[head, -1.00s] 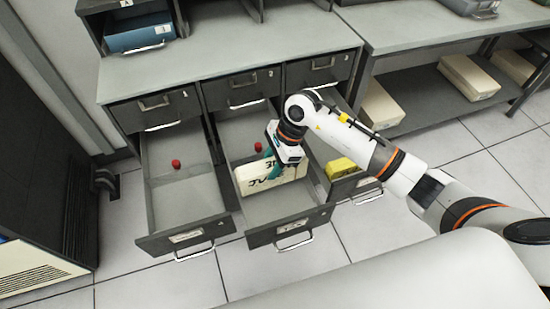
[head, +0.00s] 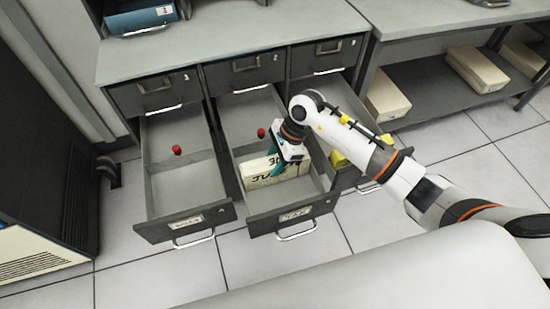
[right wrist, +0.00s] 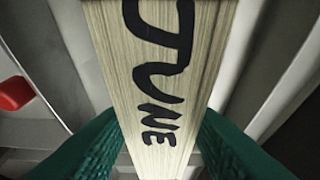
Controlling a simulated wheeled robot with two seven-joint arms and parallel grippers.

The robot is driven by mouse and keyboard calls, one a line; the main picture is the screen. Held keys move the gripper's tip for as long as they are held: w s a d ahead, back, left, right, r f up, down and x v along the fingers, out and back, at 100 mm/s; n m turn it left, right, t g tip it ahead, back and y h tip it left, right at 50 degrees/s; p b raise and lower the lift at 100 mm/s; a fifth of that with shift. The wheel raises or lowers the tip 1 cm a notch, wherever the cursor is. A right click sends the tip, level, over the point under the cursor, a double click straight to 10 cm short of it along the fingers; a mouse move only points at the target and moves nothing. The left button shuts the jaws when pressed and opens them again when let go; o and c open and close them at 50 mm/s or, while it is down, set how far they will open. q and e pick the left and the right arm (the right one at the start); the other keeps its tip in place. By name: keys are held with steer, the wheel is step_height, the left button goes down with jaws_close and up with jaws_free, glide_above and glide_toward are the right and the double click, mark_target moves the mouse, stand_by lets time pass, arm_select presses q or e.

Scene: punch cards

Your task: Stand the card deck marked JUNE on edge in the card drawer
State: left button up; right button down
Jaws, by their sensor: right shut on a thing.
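The cream card deck marked JUNE (head: 256,176) is inside the open middle drawer (head: 292,217), its long side facing the drawer front. It looks upright on its long edge. In the right wrist view the deck (right wrist: 165,75) shows its lettered face running between two green fingers. My right gripper (head: 278,166) is shut on the deck's right part from above. The deck's underside is hidden, so I cannot tell whether it touches the drawer floor. My left gripper is not in view.
A red knob (head: 261,133) stands behind the deck in the middle drawer. The open left drawer (head: 186,222) holds another red knob (head: 176,150). A yellow block (head: 340,160) shows in the right drawer, partly behind my arm. Pale boxes (head: 475,68) lie on the shelf at right.

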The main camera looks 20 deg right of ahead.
steer(key=c, duration=0.9)
jaws_free()
steer(key=shift+o, duration=0.4)
steer(key=shift+f, duration=0.1)
steer(key=v, duration=1.2)
steer(key=shift+b, duration=0.35)
